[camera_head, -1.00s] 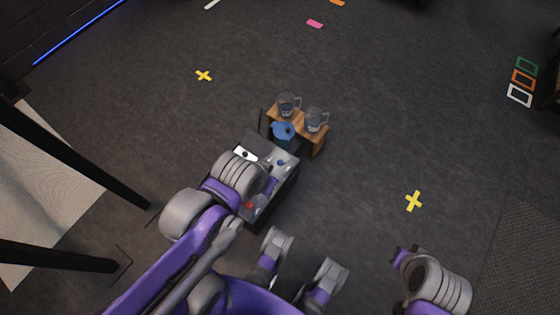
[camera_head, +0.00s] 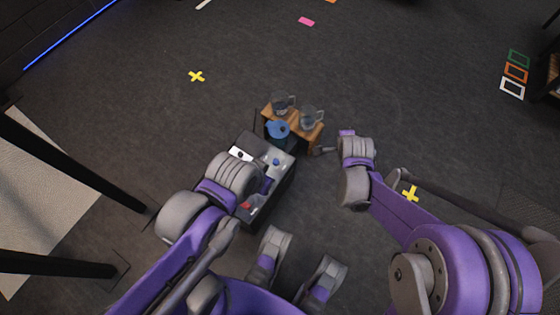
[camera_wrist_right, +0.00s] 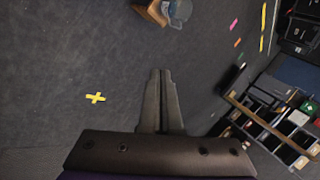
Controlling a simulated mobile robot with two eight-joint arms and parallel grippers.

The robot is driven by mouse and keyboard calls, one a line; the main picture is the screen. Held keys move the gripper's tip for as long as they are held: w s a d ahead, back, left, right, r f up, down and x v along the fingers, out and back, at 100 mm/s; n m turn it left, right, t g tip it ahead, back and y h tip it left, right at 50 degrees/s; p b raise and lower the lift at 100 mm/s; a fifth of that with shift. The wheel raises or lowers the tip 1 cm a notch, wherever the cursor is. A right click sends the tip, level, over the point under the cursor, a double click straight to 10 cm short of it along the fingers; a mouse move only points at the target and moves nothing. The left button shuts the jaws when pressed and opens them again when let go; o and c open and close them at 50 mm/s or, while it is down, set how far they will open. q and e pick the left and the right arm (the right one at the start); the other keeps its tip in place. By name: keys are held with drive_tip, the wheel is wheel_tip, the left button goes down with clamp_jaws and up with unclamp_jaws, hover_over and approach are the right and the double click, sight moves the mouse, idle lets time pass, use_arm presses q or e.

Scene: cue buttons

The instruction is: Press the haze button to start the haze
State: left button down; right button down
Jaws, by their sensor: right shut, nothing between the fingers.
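A dark control box (camera_head: 270,199) stands on the floor in the middle of the head view. Its top shows a white panel with a black dot (camera_head: 239,154), a blue button (camera_head: 276,161) and a red button (camera_head: 246,206). Labels are too small to read, so I cannot tell which is the haze button. My left arm's wrist covers part of the box top; the left gripper (camera_head: 267,186) is mostly hidden behind it.
Black poles (camera_head: 70,160) stand at left. Yellow crosses (camera_head: 196,76) mark the open floor. Shelving (camera_wrist_right: 275,125) shows in the right wrist view.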

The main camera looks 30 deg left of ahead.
drive_tip(key=w+a+f+m+y, duration=0.1)
drive_tip(key=a+f+m, duration=0.3)
drive_tip(key=a+f, duration=0.6)
drive_tip(key=m+y, duration=0.2)
drive_tip(key=m, duration=0.2)
hover_over(277, 164)
wheel_tip(277, 164, down, 10)
drive_tip(key=shift+f+t, duration=0.2)
drive_tip(key=shift+t, duration=0.2)
wheel_tip(277, 164, down, 8)
drive_tip(key=b, duration=0.4)
drive_tip(key=shift+r+b, duration=0.25)
drive_tip(key=shift+b, duration=0.15)
drive_tip(key=shift+f+b, duration=0.35)
drive_tip(key=shift+f, duration=0.3)
drive_tip(key=shift+f, duration=0.4)
